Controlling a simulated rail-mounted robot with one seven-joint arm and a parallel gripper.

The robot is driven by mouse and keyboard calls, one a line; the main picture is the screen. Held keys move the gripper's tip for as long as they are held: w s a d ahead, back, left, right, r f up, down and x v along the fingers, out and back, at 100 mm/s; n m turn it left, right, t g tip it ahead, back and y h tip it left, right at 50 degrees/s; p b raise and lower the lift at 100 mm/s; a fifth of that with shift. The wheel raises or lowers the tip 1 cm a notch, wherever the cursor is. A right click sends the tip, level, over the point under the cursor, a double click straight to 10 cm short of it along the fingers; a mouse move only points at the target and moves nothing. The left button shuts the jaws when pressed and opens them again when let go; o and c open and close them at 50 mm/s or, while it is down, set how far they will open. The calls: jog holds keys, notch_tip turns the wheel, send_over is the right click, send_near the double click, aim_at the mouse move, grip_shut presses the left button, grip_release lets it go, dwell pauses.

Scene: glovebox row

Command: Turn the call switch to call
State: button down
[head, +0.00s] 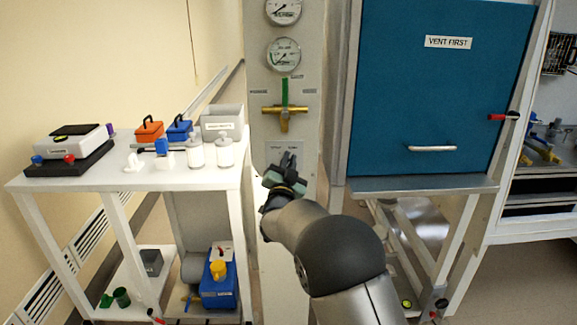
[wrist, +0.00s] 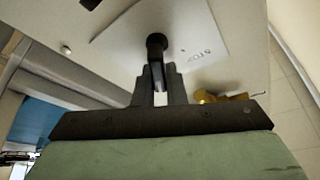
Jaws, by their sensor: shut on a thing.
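The call switch (wrist: 157,41) is a black knob on a pale plate (wrist: 125,40) in the wrist view. In the head view the same plate (head: 273,147) is on the grey column, below the brass valve, and the knob is hidden by my gripper. My gripper (head: 288,160) is at the plate in the head view. In the wrist view its fingers (wrist: 159,74) are closed together at the black knob, shut on it.
The brass valve (head: 285,110) with a green lever sits just above my gripper, below two gauges (head: 283,55). A white table (head: 110,178) with jars and cases stands left. The blue cabinet door (head: 435,100) and its ledge (head: 425,185) are close on the right.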

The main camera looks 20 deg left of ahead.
jog(key=c, duration=1.5)
grip_release()
jog(key=b+v, duration=0.2)
jog(key=v, duration=1.5)
jog(key=shift+s+f, duration=0.15)
